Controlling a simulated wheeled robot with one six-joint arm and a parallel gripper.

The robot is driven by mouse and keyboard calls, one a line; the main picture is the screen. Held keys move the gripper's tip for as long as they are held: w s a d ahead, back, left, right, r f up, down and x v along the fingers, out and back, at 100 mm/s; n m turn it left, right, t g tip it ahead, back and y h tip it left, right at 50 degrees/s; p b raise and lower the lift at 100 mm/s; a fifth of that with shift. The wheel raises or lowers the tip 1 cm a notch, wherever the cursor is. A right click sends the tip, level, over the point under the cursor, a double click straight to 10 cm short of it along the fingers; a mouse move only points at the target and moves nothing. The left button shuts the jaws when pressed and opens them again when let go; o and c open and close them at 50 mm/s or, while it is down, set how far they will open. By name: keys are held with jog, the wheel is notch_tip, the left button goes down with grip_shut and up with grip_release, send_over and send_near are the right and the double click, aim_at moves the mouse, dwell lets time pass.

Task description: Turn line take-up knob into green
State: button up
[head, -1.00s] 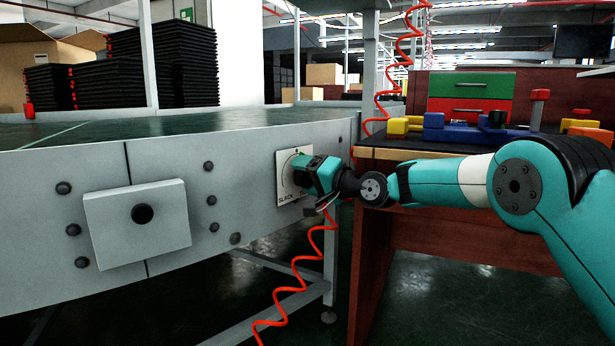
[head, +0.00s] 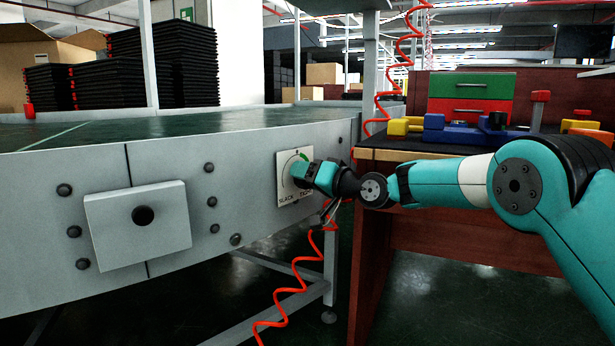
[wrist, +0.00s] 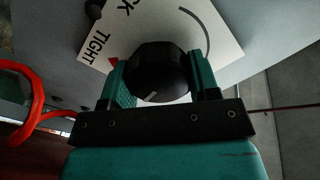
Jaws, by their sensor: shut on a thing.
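The take-up knob (wrist: 158,68) is round and black, and it sits between my gripper's two teal fingers in the wrist view. My gripper (head: 303,174) is shut on it at the conveyor's side. A pale mark shows on the knob's near rim. The white dial plate (head: 284,186) carries SLACK and TIGHT lettering; it also shows in the wrist view (wrist: 215,28). A green arc (head: 305,156) shows at the plate's upper right in the head view. A red mark (wrist: 112,60) lies beside the left finger in the wrist view. My gripper hides part of the dial.
The curved conveyor (head: 60,235) fills the left, with a box-like cover (head: 110,225) and bolts on its side. A coiled red hose (head: 305,275) hangs below the dial. A workbench (head: 400,153) with coloured blocks and drawers stands behind my arm.

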jog(key=n, duration=0.3)
jog(key=shift+n+b, duration=0.3)
jog(key=shift+b, duration=0.05)
jog(key=shift+s+n+b, duration=0.1)
jog(key=shift+n+b, duration=0.4)
jog(key=shift+n, duration=1.2)
jog(key=shift+a, duration=0.1)
jog(key=o, duration=0.9)
jog(key=p+v, duration=0.3)
jog(key=v, duration=1.4)
jog(key=shift+s+r+p, duration=0.1)
jog(key=shift+s+p, duration=0.05)
jog(key=shift+p, duration=0.25)
